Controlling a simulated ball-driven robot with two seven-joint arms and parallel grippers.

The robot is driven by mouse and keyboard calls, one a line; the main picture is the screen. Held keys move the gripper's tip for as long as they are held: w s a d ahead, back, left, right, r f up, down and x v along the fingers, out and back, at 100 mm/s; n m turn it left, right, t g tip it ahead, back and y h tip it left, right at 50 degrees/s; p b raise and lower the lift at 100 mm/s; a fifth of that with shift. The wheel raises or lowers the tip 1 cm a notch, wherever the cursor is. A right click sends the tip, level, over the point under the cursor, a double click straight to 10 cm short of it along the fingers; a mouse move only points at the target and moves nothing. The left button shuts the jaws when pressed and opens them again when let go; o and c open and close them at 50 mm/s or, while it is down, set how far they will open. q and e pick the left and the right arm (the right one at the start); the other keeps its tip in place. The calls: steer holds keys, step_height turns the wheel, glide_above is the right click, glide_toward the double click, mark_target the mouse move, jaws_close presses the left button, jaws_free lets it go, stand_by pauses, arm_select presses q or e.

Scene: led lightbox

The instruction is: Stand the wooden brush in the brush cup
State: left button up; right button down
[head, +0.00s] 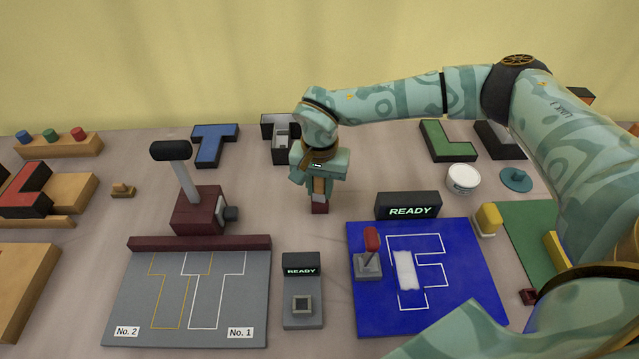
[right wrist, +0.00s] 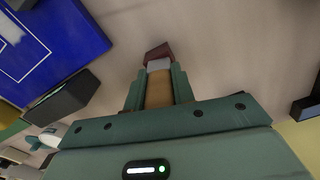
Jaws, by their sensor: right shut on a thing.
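My right gripper (head: 319,197) points down at the middle of the table, shut on the wooden brush. In the right wrist view the brush (right wrist: 159,93) shows as a tan wooden piece between the fingers, with a pale grey band beyond it. A dark red, box-like piece (right wrist: 157,51) sits at its far end, just past the fingertips. It also shows below the gripper in the head view (head: 319,208). I cannot tell whether it is part of the brush or a cup around its end. My left gripper is not in view.
A white tub (head: 463,180), a black READY display (head: 408,206) and a blue board (head: 470,255) lie to the right. A small dark red block (head: 528,296) lies further right. The table between stand and gripper is clear.

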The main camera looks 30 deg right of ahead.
steer(key=shift+f, duration=0.2)
steer(key=c, duration=1.1)
jaws_free()
step_height(320, 180, up, 16)
steer(key=p, duration=0.3)
steer(key=shift+r, duration=0.15)
